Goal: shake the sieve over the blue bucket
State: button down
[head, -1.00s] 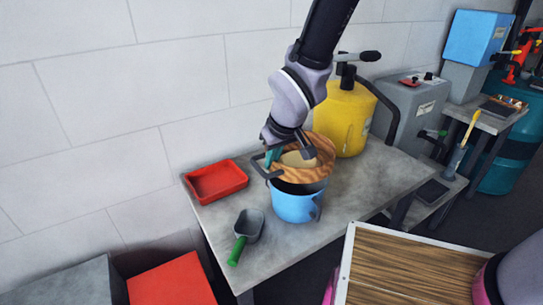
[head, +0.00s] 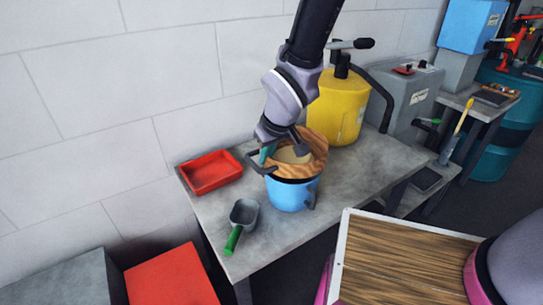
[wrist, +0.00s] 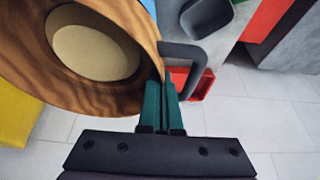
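The sieve has a round wooden rim (head: 317,147) with a pale round bottom and dark looped handles. It is just above the mouth of the blue bucket (head: 290,196), slightly tilted, and covers most of the opening. I cannot tell whether it touches the bucket. My gripper (head: 267,154) reaches down from above at the sieve's left side. In the wrist view, its teal fingers (wrist: 163,98) are close together at the dark handle beside the wooden rim (wrist: 115,98), and appear shut on it. The bucket stands upright on the grey bench; its inside is mostly hidden.
A red tray (head: 211,190) and a grey scoop with a green handle (head: 233,239) lie left of the bucket on the bench (head: 280,235). A yellow can (head: 337,108) stands close behind right, near a grey machine (head: 408,105). A wood-topped surface (head: 400,265) is in front.

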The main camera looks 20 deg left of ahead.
jog(key=shift+a, duration=0.1)
jog(key=shift+d+r, duration=0.1)
jog(key=shift+d, duration=1)
jog(key=shift+a+r, duration=0.3)
jog(key=shift+r, duration=0.5)
jog(key=shift+a+r, duration=0.3)
jog(key=shift+r, duration=0.45)
jog(key=shift+a+r, duration=0.3)
jog(key=shift+r, duration=0.5)
dwell(0.8)
jog(key=shift+w, duration=0.1)
dwell(0.4)
